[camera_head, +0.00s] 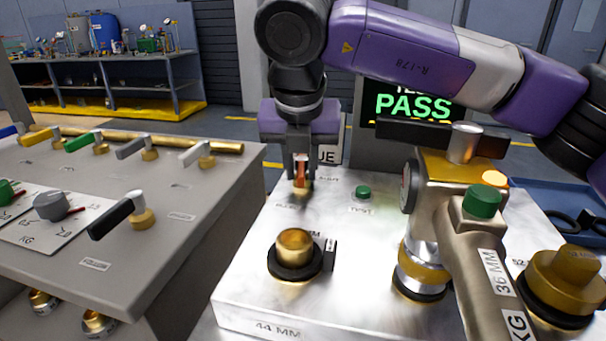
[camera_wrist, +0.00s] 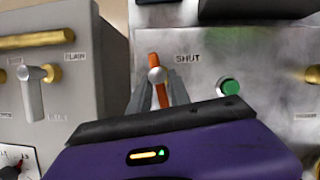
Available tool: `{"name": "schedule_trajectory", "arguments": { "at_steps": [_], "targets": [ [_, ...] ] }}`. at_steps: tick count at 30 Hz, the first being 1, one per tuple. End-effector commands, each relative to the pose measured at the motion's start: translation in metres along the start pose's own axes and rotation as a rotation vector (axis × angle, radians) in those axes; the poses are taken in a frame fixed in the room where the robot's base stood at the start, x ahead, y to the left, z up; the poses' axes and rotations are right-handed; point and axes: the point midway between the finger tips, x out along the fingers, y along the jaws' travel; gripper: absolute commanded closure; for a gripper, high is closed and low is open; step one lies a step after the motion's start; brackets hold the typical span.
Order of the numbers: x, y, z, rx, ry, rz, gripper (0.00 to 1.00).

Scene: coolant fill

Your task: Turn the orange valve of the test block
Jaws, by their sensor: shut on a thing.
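The orange valve (camera_head: 300,169) stands at the back of the test block (camera_head: 350,300), a bright metal box with brass ports. My gripper (camera_head: 300,180) reaches down on it from above, one finger on each side. In the wrist view the orange valve handle (camera_wrist: 155,65) has a round silver hub and runs nearly straight up the picture, its lower end between the fingers of my gripper (camera_wrist: 160,92). A "SHUT" label is to its right. My gripper is shut on the handle. The fingers partly hide the valve in the head view.
A green button (camera_head: 363,192) is right of the valve. A screen (camera_head: 413,105) behind reads PASS. A large fitting with a black lever (camera_head: 440,138) stands on the block's right. A grey bench (camera_head: 190,235) with several coloured levers is at left.

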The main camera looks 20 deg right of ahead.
Motion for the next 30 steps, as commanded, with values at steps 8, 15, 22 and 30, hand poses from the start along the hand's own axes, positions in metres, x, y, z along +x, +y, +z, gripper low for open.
{"name": "schedule_trajectory", "arguments": {
  "at_steps": [8,15,22,30],
  "targets": [
    [0.0005,0.0016,0.0005,0.111,-0.001,-0.047,1.0],
    [-0.0001,0.0022,0.0005,0.144,0.0,-0.06,1.0],
    [-0.0003,0.0022,0.0006,0.146,0.0,-0.061,1.0],
    [-0.0002,0.0022,0.0005,0.145,0.0,-0.06,0.55]
  ]
}}
